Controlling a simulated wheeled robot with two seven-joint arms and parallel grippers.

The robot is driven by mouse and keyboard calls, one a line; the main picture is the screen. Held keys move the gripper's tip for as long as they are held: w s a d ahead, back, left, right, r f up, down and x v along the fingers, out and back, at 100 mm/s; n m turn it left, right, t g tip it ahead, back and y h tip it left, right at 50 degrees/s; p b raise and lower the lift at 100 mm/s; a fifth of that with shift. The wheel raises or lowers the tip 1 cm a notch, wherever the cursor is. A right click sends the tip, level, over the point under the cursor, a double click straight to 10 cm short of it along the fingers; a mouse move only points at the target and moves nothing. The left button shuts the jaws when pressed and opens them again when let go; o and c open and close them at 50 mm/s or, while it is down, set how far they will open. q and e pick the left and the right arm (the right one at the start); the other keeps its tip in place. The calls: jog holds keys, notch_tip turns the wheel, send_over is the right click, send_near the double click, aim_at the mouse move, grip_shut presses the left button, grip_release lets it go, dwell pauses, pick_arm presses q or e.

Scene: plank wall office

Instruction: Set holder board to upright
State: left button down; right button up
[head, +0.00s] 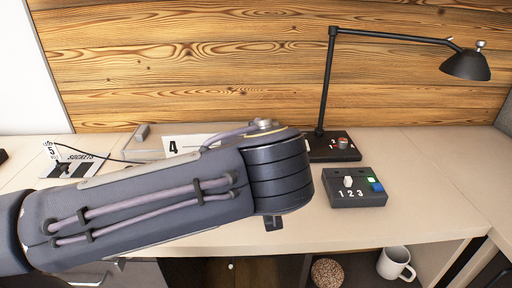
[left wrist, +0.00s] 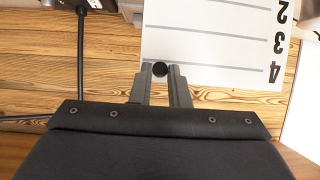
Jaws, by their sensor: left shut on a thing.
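The holder board (head: 190,143) is a white panel with a black 4, mostly hidden behind my left arm in the head view. In the left wrist view the board (left wrist: 205,45) shows its white face with grey lines and the numbers 2, 3 and 4, in front of the plank wall. My left gripper (left wrist: 160,88) is shut at the board's edge, with a round black knob (left wrist: 160,69) between its fingertips. Its fingers are hidden in the head view. I cannot tell how far the board is tilted. My right gripper is not in view.
A black desk lamp (head: 325,90) stands behind a dark control box (head: 355,195) marked 1 2 3. A sockets panel (head: 75,165) with a cable and a 5 card lies at the left. A white mug (head: 394,262) sits below. The desk's right part is clear.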

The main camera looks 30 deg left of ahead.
pick_arm(q)
jog(key=c, duration=1.4)
grip_release()
jog(key=shift+o, duration=0.2)
jog(key=p+v, duration=0.2)
jog(key=v, duration=0.5)
jog(key=shift+s+d, duration=0.2)
jog(key=shift+s, duration=0.05)
jog(key=shift+r, duration=0.1)
